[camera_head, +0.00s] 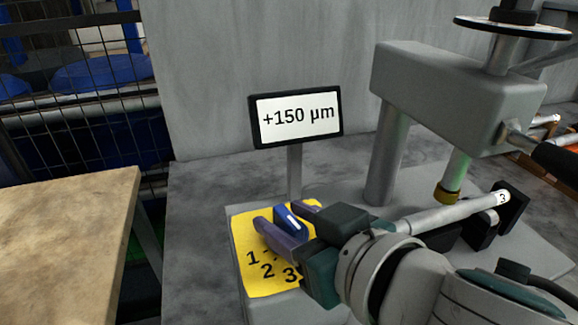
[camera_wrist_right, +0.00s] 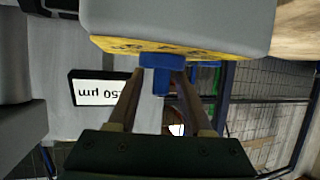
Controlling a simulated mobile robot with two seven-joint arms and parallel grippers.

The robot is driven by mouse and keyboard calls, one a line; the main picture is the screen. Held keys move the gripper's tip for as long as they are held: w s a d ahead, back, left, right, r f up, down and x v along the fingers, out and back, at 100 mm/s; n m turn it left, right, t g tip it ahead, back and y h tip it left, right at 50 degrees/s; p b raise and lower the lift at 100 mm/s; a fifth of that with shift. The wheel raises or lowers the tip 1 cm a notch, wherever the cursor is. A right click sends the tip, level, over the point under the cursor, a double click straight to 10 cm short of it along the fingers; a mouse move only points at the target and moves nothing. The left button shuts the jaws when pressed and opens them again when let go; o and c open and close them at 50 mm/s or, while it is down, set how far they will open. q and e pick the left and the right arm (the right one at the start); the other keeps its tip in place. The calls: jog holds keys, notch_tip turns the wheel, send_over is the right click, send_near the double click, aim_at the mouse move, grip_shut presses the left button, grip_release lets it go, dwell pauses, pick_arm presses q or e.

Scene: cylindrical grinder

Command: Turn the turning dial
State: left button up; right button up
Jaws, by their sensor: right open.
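The turning dial (camera_head: 288,219) is a blue knob on a yellow plate (camera_head: 246,236) marked 1, 2 and 3. My right gripper (camera_head: 279,214) is at the dial with its fingers open, one on each side of the knob. In the right wrist view the blue dial (camera_wrist_right: 161,62) shows between the two fingertips (camera_wrist_right: 160,76), below the yellow plate edge (camera_wrist_right: 215,51). I cannot tell whether a finger touches it. The gripper body hides the plate's right side. My left gripper is not in view.
A display (camera_head: 297,116) reading "+150 µm" stands on a post behind the plate. A grey machine head (camera_head: 450,85) and a metal cylinder (camera_head: 450,214) are to the right. A table (camera_head: 65,235) is at left, with a wire fence (camera_head: 80,90) behind.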

grip_shut()
dwell(0.4)
